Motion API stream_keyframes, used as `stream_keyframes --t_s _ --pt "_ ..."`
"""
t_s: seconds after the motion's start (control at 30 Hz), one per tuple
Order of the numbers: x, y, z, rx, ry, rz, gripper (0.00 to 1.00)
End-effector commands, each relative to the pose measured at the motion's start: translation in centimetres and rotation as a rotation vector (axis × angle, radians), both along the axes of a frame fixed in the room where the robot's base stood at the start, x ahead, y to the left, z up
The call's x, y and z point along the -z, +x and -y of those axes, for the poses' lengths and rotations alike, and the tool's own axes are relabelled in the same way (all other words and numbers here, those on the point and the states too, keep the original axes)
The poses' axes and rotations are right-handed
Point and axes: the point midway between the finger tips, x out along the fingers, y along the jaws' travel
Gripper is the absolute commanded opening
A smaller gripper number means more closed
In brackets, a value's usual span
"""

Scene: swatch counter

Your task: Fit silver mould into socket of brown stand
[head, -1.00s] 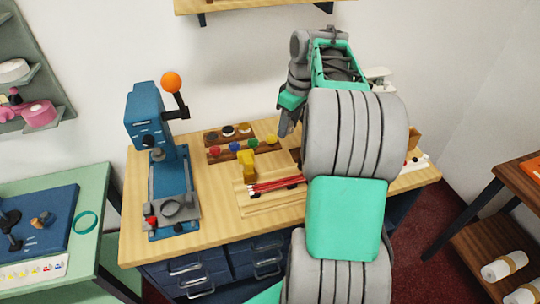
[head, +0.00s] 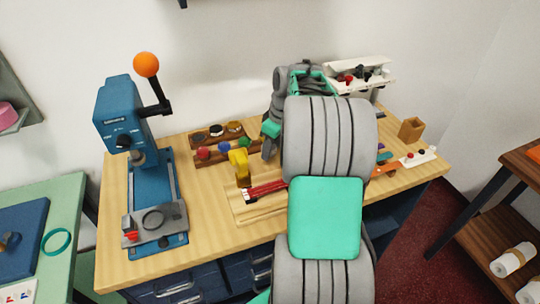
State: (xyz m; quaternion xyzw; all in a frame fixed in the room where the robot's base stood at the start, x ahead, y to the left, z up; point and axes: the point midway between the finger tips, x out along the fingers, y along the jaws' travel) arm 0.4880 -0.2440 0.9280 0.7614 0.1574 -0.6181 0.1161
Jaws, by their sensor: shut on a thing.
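My gripper (head: 267,151) is low over the counter, just right of the brown stands. Its fingertips are small and partly dark, and the thing between them cannot be made out. The rear brown stand (head: 206,143) holds a row of dark, pale and brown round pieces. The front brown stand (head: 210,161) carries red, blue and green round pieces. I cannot tell which socket is empty, and no silver mould can be picked out with certainty. My arm hides the middle of the counter.
A blue press (head: 153,190) with an orange knob stands at left. A yellow piece (head: 239,165) and red rods (head: 265,190) are near my gripper. A white rack (head: 357,72), a tan box (head: 411,129) and a white tray (head: 418,158) are at right.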

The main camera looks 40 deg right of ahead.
Motion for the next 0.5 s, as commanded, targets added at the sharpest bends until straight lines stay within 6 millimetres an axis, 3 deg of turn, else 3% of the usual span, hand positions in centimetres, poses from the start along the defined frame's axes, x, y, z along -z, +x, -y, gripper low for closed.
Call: stream_keyframes --t_s 0.17,0.5 --pt "2.6 0.1 -0.1 -0.002 0.0 0.0 0.0" --pt "3.2 0.1 -0.2 -0.005 -0.001 0.0 0.0"
